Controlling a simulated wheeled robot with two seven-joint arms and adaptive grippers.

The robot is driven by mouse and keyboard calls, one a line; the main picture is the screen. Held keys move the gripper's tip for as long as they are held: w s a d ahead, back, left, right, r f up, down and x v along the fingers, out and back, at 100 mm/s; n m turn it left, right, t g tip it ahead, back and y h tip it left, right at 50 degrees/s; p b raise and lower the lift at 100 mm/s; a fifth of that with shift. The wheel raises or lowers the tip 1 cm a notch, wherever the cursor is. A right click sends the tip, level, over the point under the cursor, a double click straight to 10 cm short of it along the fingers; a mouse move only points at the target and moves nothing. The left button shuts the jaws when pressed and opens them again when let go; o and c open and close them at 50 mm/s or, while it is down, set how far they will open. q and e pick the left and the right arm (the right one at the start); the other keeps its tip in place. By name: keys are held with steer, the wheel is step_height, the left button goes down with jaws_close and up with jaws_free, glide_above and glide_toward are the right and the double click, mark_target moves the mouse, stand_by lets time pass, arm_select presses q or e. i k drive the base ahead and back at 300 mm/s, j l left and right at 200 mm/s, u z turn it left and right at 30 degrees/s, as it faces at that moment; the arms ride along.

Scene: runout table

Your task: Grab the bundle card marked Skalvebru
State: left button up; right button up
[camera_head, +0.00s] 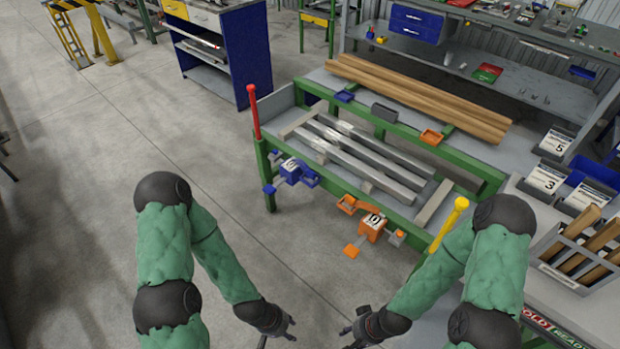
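Several white cards with black print stand at the right. One shows a large 5 (556,143), and one below it shows a large 3 (546,180). The small print is too small to read, so I cannot tell which card says Skalvebru. My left gripper (278,336) and my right gripper (347,337) are low at the bottom centre, far from the cards. Their fingers look spread and empty, partly cut by the frame edge.
A green-framed runout table (465,160) carries grey metal bars (365,155) and wooden beams (420,97). Blue (292,172) and orange (371,228) clamp-like fixtures stick out from its front. A grey bin (565,277) of wood pieces stands below the cards. Open floor lies left.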

mark_target(548, 176)
steer(key=z, duration=1.5)
steer(key=i+l, duration=0.3)
steer(key=l+u, duration=0.1)
steer(key=u, duration=0.35)
steer(key=l+u, duration=0.1)
steer(key=u, duration=0.3)
steer(key=i+l+u, duration=0.1)
steer(key=u, duration=0.35)
